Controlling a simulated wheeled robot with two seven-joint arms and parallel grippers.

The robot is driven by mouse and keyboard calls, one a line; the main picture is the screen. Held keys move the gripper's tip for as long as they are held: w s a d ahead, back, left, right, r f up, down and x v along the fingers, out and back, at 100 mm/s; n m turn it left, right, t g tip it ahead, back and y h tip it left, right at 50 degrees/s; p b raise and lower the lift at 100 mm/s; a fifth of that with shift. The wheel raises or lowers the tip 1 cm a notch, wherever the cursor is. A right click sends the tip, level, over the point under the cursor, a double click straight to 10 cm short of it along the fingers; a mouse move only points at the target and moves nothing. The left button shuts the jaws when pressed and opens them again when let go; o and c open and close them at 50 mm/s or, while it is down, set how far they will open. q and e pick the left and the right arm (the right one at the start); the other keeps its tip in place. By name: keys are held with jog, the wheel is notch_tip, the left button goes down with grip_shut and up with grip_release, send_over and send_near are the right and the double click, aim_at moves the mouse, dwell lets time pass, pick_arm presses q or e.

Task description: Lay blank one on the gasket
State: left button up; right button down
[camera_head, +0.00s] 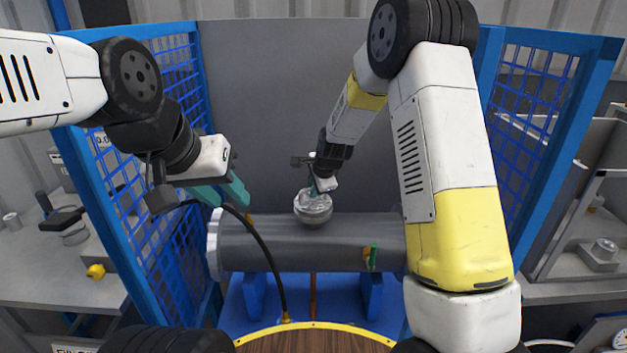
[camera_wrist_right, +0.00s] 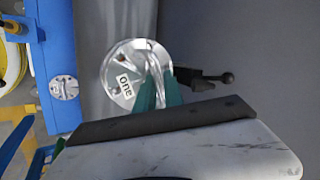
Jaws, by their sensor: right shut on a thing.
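Blank one is a shiny metal disc (camera_head: 313,203) with a raised grip; its "one" label shows in the right wrist view (camera_wrist_right: 124,86). My right gripper (camera_head: 322,184) is shut on its grip. The teal fingers (camera_wrist_right: 157,92) show against the disc in the wrist view. The disc is at the top of the grey cylindrical shell (camera_head: 300,243); I cannot tell whether it touches what is under it. The gasket is not visible. My left gripper (camera_head: 222,192) hangs left of the shell, its teal fingers apart and empty.
Blue mesh fence panels (camera_head: 180,75) stand left and right of the shell, with a grey wall behind. A black cable (camera_head: 268,250) runs down in front of the shell. A small green part (camera_head: 371,257) is on the shell's front. Side benches (camera_head: 60,265) hold loose parts.

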jog(key=shift+w+r, duration=0.1)
jog(key=shift+r, duration=0.05)
jog(key=c, duration=1.9)
grip_release()
jog(key=shift+f, duration=0.2)
jog(key=o, duration=0.4)
jog(key=shift+o, duration=0.2)
jog(key=s+d+r+n, duration=0.2)
jog(key=s+d+r, duration=0.1)
jog(key=s+r, duration=0.4)
jog(key=s+d+r+n, duration=0.1)
jog(key=s+d+r, duration=0.2)
jog(key=s+r, duration=0.45)
jog(key=s+d+r+n, duration=0.2)
jog(key=s+n, duration=0.1)
jog(key=s, duration=0.4)
jog(key=s+d+r+n, duration=0.2)
jog(key=s+d+n, duration=0.1)
jog(key=s, duration=0.4)
jog(key=s+d+r+n, duration=0.3)
jog(key=s+n, duration=0.2)
jog(key=s, duration=0.2)
jog(key=shift+s, duration=0.3)
